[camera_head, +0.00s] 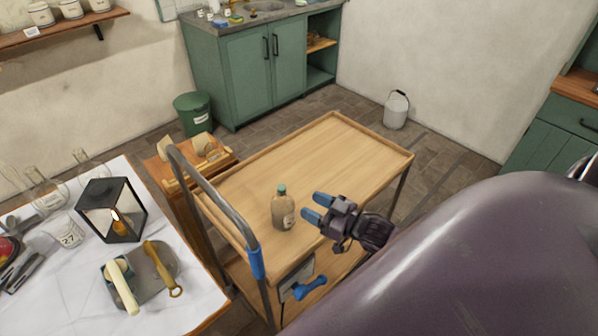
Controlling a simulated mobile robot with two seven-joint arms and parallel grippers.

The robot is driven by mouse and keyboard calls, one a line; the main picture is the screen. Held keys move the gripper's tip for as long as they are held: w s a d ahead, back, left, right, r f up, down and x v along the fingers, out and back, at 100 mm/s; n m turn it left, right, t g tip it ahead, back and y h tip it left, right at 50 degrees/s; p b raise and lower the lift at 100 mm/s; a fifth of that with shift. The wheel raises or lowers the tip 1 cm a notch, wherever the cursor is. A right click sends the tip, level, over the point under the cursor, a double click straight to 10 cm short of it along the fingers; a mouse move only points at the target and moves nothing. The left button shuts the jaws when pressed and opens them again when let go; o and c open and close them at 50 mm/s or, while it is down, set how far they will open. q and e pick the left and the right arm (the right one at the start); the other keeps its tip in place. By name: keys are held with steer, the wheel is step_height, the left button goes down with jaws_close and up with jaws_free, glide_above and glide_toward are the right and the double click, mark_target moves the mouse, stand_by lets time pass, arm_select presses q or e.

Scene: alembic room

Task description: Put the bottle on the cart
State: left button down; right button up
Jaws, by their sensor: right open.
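The bottle (283,212) is brownish with a teal cap and a pale label. It stands upright on the wooden top of the cart (318,160), near its front left part by the handle. My right gripper (311,208) is just right of the bottle, with its blue-tipped fingers apart and pointing at it. The fingers look clear of the bottle and hold nothing. My left gripper is not in view.
The cart has a grey bent handle (207,190) with a blue grip. A white-covered table (200,290) at left bears a lantern (112,209) and tools. A green bin (193,114), green cabinet (246,72) and white bucket (396,111) stand behind. Most of the cart top is clear.

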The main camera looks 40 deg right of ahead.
steer(key=s+a+f+m+g+h, duration=0.2)
steer(key=s+a+f+g+h, duration=0.3)
steer(key=s, duration=0.5)
step_height(320, 180, down, 3)
steer(key=a+h, duration=0.1)
steer(key=a, duration=0.1)
steer(key=shift+s+a+r+m, duration=0.15)
steer(key=shift+s+a+m, duration=0.1)
steer(key=shift+a+m, duration=0.15)
